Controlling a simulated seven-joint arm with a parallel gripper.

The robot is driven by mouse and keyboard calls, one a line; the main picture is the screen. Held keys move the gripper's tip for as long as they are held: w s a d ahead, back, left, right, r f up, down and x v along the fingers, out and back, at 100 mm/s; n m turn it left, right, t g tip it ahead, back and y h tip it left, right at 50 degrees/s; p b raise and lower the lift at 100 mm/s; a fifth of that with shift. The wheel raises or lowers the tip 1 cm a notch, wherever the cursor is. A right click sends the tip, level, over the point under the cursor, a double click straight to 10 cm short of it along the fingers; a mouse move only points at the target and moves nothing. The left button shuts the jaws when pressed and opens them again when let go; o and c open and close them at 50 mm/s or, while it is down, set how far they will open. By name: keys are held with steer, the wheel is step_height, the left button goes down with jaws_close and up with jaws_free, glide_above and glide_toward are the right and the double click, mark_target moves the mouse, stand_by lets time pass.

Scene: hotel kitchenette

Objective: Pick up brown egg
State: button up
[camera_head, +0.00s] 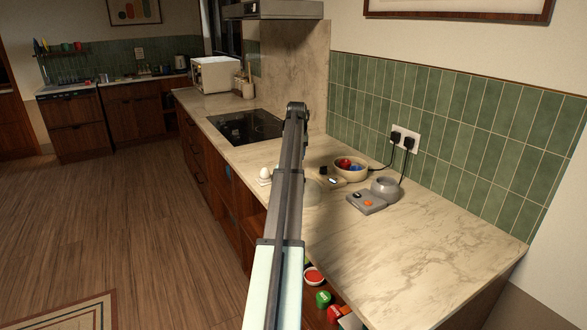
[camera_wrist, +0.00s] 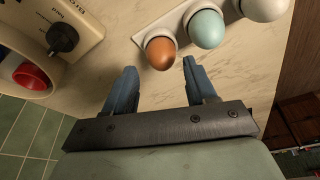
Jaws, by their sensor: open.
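The brown egg (camera_wrist: 160,54) sits at the near end of a white egg holder (camera_wrist: 180,22), in a row with a pale teal egg (camera_wrist: 207,29) and a white egg (camera_wrist: 264,7). My gripper (camera_wrist: 159,68) is open and empty in the wrist view. Its two blue fingertips are apart, with the brown egg just beyond the gap between them; I cannot tell if either touches it. In the head view a white egg (camera_head: 264,171) shows left of my arm, which hides the brown egg and my gripper.
On the marble counter (camera_head: 420,235), a bowl (camera_head: 350,174) with red and blue items and a grey device (camera_head: 366,203) stand right of my arm. A black cooktop (camera_head: 245,126) lies behind. In the wrist view, a cream device with a black knob (camera_wrist: 62,38) is at left.

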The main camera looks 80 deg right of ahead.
steer(key=x, duration=0.5)
steer(key=shift+w, duration=0.15)
steer(key=shift+r, duration=0.1)
steer(key=c, duration=0.5)
